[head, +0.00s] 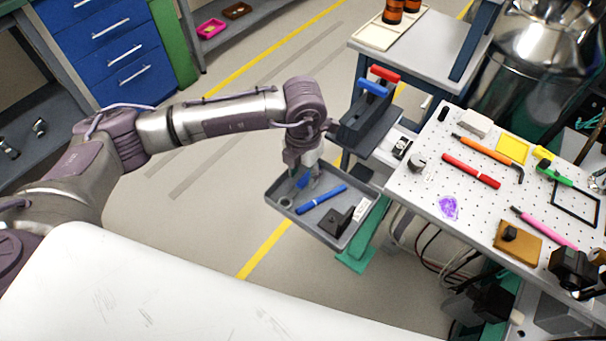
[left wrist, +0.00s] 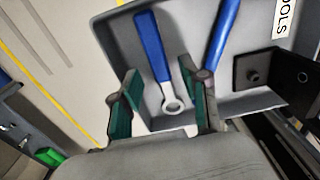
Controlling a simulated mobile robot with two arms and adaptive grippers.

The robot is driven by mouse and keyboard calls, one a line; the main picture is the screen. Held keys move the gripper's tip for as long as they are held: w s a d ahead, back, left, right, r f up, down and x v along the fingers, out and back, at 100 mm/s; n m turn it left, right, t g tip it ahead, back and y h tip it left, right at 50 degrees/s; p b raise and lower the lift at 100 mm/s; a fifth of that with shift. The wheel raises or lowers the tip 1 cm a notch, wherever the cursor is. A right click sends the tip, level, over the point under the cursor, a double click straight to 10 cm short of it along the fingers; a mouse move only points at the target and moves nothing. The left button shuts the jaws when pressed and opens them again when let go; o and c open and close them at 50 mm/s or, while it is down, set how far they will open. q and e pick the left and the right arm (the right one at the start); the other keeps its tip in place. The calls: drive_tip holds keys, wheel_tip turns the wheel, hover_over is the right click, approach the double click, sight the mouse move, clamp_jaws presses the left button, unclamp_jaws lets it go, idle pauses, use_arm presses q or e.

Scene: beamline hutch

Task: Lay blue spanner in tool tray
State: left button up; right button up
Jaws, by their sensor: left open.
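The blue spanner (head: 303,181) is in the grey tool tray (head: 306,222), near its left end, partly hidden by my gripper. In the left wrist view the spanner (left wrist: 151,46) has a blue handle and a grey ring end, seen over the floor of the tray (left wrist: 112,38). My left gripper (head: 302,186) points down over the tray. In the left wrist view its fingers (left wrist: 160,78) are spread, one on each side of the spanner, with gaps visible. A second blue-handled tool (head: 321,199) lies beside the spanner. My right gripper is in neither view.
A black bracket (head: 336,219) and a white TOOLS label (head: 361,211) are at the tray's right end. A perforated board (head: 425,190) with several tools stands to the right. A dark rack with red and blue handles (head: 368,115) stands behind the tray. Open floor lies left.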

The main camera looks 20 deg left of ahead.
sight(303, 181)
use_arm(q)
wheel_tip(303, 181, up, 11)
drive_tip(key=shift+f, duration=0.15)
idle(0.6)
